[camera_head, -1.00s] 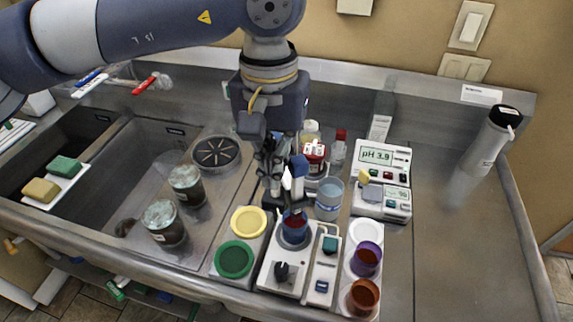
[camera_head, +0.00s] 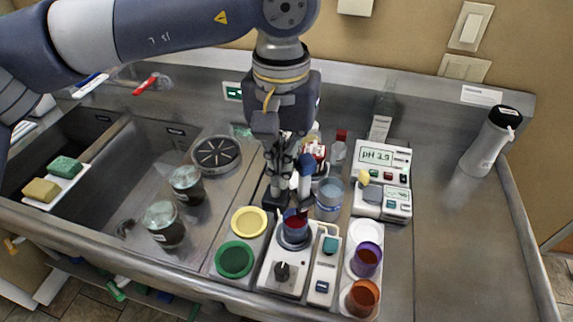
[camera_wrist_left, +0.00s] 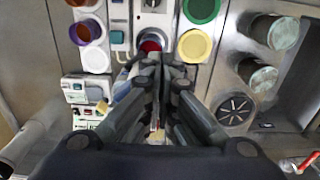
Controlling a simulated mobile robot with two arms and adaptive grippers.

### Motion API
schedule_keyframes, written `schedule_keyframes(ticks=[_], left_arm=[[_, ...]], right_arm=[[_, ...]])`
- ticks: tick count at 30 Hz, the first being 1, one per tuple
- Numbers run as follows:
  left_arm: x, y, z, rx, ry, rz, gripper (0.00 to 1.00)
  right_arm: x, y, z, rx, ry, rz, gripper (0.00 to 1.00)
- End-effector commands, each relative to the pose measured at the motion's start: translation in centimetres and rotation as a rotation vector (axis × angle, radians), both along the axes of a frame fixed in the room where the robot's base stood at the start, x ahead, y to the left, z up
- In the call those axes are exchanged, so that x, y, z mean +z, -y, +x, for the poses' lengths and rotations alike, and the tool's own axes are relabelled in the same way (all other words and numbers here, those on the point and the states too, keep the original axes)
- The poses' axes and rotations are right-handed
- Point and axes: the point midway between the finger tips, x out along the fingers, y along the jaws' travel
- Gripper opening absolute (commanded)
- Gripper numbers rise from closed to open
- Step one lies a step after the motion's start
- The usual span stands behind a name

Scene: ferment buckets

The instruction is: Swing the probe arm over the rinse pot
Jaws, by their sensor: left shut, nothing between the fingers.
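The probe (camera_head: 307,165) has a blue head and hangs from the probe arm beside its dark stand (camera_head: 273,197). Its lower end appears near the right side of the cup of red liquid (camera_head: 294,224) on the stirrer; I cannot tell whether it is inside. The rinse pot (camera_head: 329,195), a clear vessel of bluish liquid, stands just right of the probe. My left gripper (camera_head: 279,168) is shut and empty, pointing down beside the probe and partly hiding the probe arm. In the left wrist view its fingers (camera_wrist_left: 160,85) are together, near the cup. My right gripper is out of view.
The pH meter (camera_head: 380,182) stands right of the rinse pot. Red-capped bottles (camera_head: 338,152) stand behind. Purple (camera_head: 366,258) and orange (camera_head: 362,297) cups are at front right, yellow (camera_head: 249,221) and green (camera_head: 234,259) lids at front left.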

Motion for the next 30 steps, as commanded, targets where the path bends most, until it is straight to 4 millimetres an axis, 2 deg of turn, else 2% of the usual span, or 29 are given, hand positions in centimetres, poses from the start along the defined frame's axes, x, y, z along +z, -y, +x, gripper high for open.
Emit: schedule_keyframes(ticks=[6, 17, 30], left_arm=[[0.1, 1.8, 0.2, -0.002, -0.002, -0.002, 0.00], [0.0, 2.0, 0.2, 0.000, 0.000, -0.001, 0.00], [0.1, 4.9, 1.3, -0.001, 0.000, 0.000, 0.00]], right_arm=[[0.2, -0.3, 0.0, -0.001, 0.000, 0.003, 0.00], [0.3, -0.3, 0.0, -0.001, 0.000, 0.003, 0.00], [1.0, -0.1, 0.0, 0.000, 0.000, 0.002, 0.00]])
